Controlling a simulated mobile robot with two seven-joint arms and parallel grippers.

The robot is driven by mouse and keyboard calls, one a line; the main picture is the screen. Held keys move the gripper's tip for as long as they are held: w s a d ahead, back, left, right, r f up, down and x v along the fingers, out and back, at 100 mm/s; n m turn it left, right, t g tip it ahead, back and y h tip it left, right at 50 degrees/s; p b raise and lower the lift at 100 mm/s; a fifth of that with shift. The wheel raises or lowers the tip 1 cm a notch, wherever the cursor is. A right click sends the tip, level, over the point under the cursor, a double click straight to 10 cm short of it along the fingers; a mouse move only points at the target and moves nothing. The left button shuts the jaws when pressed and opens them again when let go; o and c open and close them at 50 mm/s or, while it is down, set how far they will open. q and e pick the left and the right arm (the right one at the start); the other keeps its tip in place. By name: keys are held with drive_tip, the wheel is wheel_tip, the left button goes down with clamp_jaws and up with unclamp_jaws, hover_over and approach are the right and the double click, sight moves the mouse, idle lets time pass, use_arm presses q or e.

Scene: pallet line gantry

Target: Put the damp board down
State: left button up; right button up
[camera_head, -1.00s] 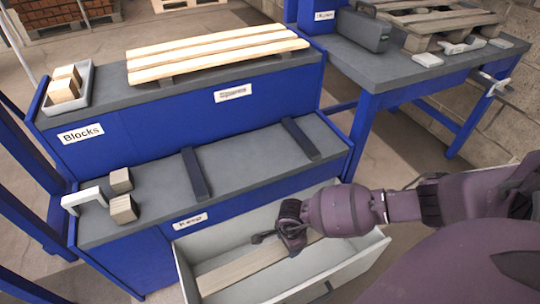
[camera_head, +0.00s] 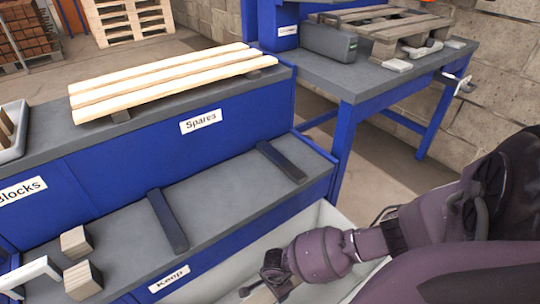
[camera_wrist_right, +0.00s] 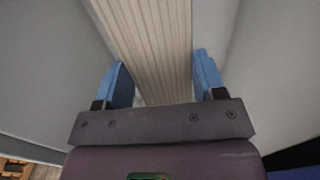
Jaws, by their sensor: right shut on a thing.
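The board (camera_wrist_right: 150,40) is a long pale wooden plank with grain along its length. It lies between the two blue fingers of my right gripper (camera_wrist_right: 163,80) in the right wrist view. The gripper is shut on it. In the head view my right gripper (camera_head: 268,280) is at the bottom, inside the open pale drawer (camera_head: 326,216) below the Keep bench front. Only a short piece of the board (camera_head: 262,297) shows there, cut off by the frame edge. I cannot tell whether the board touches the drawer floor. My left gripper is not in view.
The Keep bench top (camera_head: 225,200) has two dark strips (camera_head: 168,220) and a bare surface between them. Small wooden blocks (camera_head: 82,281) and a white bracket (camera_head: 30,277) are at its left. Three pale boards (camera_head: 165,85) lie on the Spares top. A grey case (camera_head: 328,43) and pallet (camera_head: 400,30) are on the far table.

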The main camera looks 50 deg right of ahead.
use_arm(q)
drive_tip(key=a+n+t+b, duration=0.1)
drive_tip(key=b, duration=0.2)
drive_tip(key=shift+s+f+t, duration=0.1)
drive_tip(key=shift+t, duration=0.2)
use_arm(e)
wheel_tip(320, 180, down, 8)
drive_tip(key=shift+r, duration=0.15)
drive_tip(key=shift+w, duration=0.1)
use_arm(q)
drive_tip(key=shift+b, duration=0.35)
use_arm(e)
drive_tip(key=shift+f, duration=0.4)
drive_tip(key=shift+f, duration=0.25)
drive_tip(key=o, duration=1.1)
